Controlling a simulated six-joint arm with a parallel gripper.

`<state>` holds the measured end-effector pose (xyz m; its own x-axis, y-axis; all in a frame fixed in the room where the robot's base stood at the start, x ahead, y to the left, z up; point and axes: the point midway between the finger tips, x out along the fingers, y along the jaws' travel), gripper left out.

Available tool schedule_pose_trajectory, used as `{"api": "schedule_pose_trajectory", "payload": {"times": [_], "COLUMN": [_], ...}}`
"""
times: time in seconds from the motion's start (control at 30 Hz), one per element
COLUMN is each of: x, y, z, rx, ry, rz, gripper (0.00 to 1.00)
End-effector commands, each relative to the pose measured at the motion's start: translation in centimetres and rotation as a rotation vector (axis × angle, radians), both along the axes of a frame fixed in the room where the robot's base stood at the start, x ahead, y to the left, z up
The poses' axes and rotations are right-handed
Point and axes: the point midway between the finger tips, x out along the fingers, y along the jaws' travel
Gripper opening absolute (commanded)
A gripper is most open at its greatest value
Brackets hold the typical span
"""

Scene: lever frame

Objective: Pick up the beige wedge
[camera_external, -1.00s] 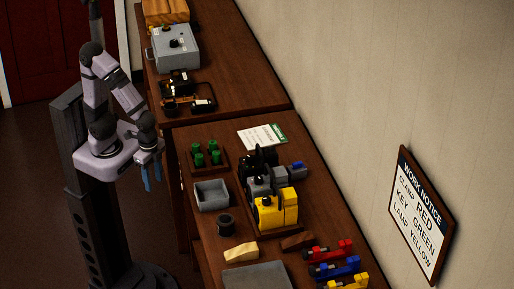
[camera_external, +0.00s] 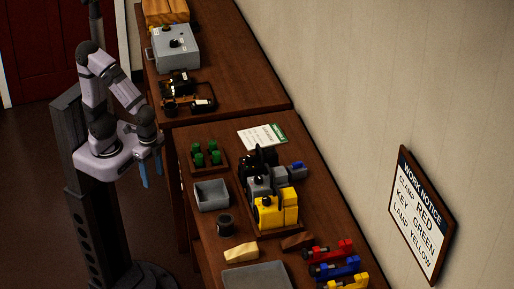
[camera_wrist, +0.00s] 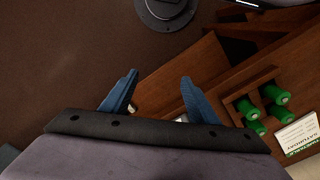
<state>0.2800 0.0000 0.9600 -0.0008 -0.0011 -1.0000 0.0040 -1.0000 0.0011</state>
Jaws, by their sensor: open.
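The beige wedge (camera_external: 241,253) lies on the near part of the wooden table in the external view, left of a dark brown wedge (camera_external: 297,241) and behind a grey tray. My gripper (camera_external: 151,172) hangs beside the table's left edge, well away from the wedge, with its blue fingers pointing down. In the wrist view my gripper (camera_wrist: 158,88) shows two blue fingers spread apart with nothing held between them. I cannot make out the wedge clearly in the wrist view.
A grey bin (camera_external: 211,195) and a black cylinder (camera_external: 226,224) stand behind the wedge. A yellow and grey machine (camera_external: 272,206) stands to the right. Red, blue and yellow clamps (camera_external: 338,265) lie at front right. Green pegs (camera_external: 207,155) sit in a rack. The grey tray (camera_external: 257,276) is in front.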

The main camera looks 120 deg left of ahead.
Motion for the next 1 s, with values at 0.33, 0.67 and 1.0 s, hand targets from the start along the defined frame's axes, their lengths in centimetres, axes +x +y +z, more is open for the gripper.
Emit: {"api": "schedule_pose_trajectory", "payload": {"times": [0.33, 0.67, 1.0], "x": [1.8, 8.1, 23.5], "y": [0.5, 1.7, -1.1], "z": [2.3, 1.8, 0.9], "rx": [0.055, 0.238, 0.691], "ry": [0.009, 0.044, 0.198], "rz": [-0.137, -0.56, -1.363], "gripper": [0.55, 0.55, 0.55]}}
